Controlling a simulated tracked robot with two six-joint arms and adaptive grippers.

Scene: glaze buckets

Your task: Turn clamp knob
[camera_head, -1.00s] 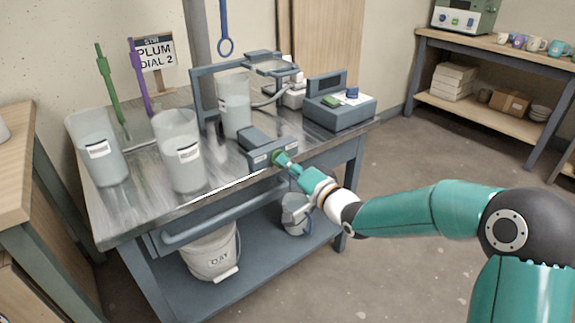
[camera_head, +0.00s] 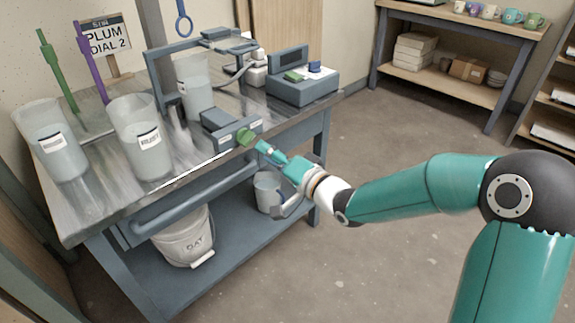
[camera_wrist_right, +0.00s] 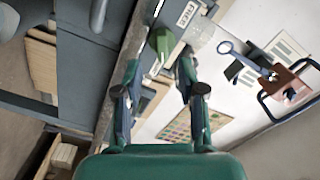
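The clamp (camera_head: 220,122) is a dark grey block at the bench's front edge, with white labels on its front. Its green knob (camera_head: 245,137) sticks out from that front face. My right gripper (camera_head: 266,150) is just in front of the knob, with a small gap between them. In the right wrist view the green knob (camera_wrist_right: 162,42) lies ahead of the fingertips, in line with the space between them. The right gripper's fingers (camera_wrist_right: 159,62) are spread apart with nothing between them. My left gripper is in neither view.
Clear buckets (camera_head: 142,140) stand on the metal bench (camera_head: 95,205), one beside a grey frame (camera_head: 158,80). A grey device (camera_head: 300,88) is at the bench's right end. A white bucket (camera_head: 185,240) and a grey pail (camera_head: 267,190) are on the lower shelf. Floor to the right is clear.

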